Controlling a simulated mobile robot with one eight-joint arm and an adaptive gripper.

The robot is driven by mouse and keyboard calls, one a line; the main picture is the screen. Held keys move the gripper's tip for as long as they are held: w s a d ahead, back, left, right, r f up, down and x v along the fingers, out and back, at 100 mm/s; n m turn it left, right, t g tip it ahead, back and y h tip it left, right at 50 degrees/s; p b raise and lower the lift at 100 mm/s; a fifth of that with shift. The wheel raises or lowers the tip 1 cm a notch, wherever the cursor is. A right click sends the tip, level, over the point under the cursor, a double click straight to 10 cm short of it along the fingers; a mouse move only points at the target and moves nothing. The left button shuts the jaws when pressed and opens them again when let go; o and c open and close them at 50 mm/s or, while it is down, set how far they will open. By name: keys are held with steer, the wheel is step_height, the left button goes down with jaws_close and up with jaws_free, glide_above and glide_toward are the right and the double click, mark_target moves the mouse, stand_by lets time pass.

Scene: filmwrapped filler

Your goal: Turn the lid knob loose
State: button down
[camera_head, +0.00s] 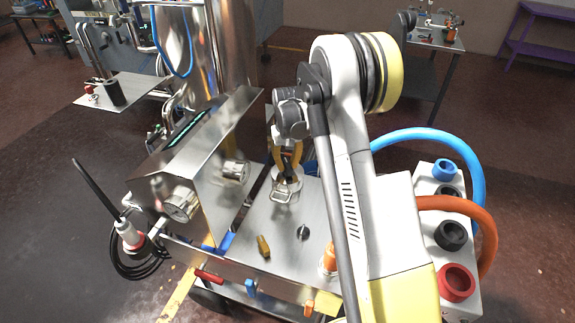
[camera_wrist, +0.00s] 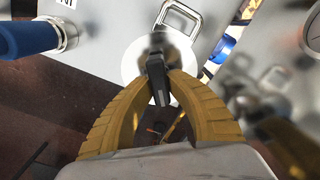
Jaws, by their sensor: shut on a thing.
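The round metal lid (camera_wrist: 131,62) sits on the steel machine top in the wrist view. It also shows in the camera_head view (camera_head: 287,186), just below my gripper (camera_head: 289,172). My gripper (camera_wrist: 158,78) has curved yellow fingers with dark tips, which meet over the lid. They are shut on the lid knob (camera_wrist: 157,42), a small, blurred grey piece at the lid's middle. The fingertips hide most of the knob. I cannot tell how far it is turned. A square metal loop handle (camera_wrist: 181,16) stands beside the lid.
A slanted steel cover and pressure gauges (camera_head: 181,206) stand left of the lid. A brass fitting (camera_head: 263,246) and a small dark knob (camera_head: 303,232) sit on the steel plate in front. A blue hose end (camera_wrist: 30,38) shows at left in the wrist view.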

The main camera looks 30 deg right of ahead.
mark_target(287, 163)
steer(key=shift+n, duration=0.8)
steer(key=c, duration=1.3)
jaws_free()
step_height(287, 163, up, 12)
steer(key=shift+a, duration=0.1)
